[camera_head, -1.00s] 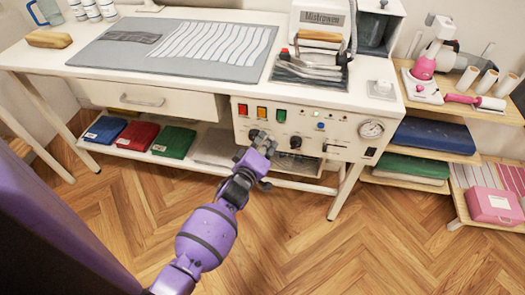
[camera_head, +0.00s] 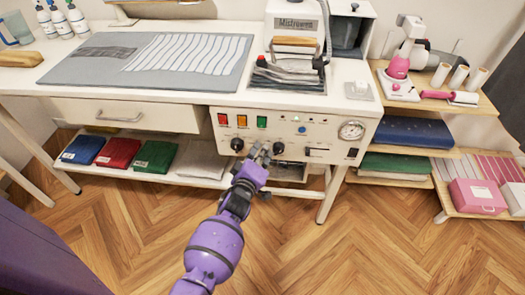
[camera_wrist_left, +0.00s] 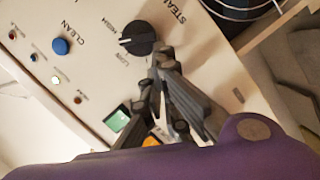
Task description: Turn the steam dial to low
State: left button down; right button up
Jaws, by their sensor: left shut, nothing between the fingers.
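The black steam dial (camera_wrist_left: 138,38) is on the cream panel, with "STEAM" printed beside it in the left wrist view. Its white mark points left there, between the "LOW" print and another small label. In the head view the steam dial (camera_head: 279,149) is the right one of two black dials. My left gripper (camera_head: 260,152) is shut and empty in front of the panel, just left of this dial. In the left wrist view its fingertips (camera_wrist_left: 164,60) are close beside the dial's lower edge; I cannot tell whether they touch. My right gripper is not in view.
The second dial (camera_head: 238,144) is left of my gripper. Red, orange and green switches (camera_head: 262,122) are above, with a blue button (camera_head: 302,130) and a gauge (camera_head: 352,130) to the right. An iron (camera_head: 295,55) stands on top. Folded cloths (camera_head: 118,153) lie on the lower shelf.

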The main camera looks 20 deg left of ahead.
pick_arm(q)
jog(key=shift+d+f, duration=0.1)
jog(key=shift+f, duration=0.1)
jog(key=shift+n, duration=0.3)
jog(key=shift+d+f+b, duration=0.15)
jog(key=shift+f+b, duration=0.15)
jog(key=shift+b, duration=0.05)
jog(key=shift+w+d+f+n+t+h+b, duration=0.1)
jog(key=shift+f+n+t+b, duration=0.25)
jog(key=shift+n, duration=0.4)
jog(key=shift+s+a+f+n+t+h+b, duration=0.1)
jog(key=shift+f+n+b, duration=0.1)
jog(key=shift+n+b, duration=0.45)
jog(key=shift+w+d+f+n+t+h+b, duration=0.1)
jog(key=shift+f+n+t+b, duration=0.15)
jog(key=shift+n, duration=0.65)
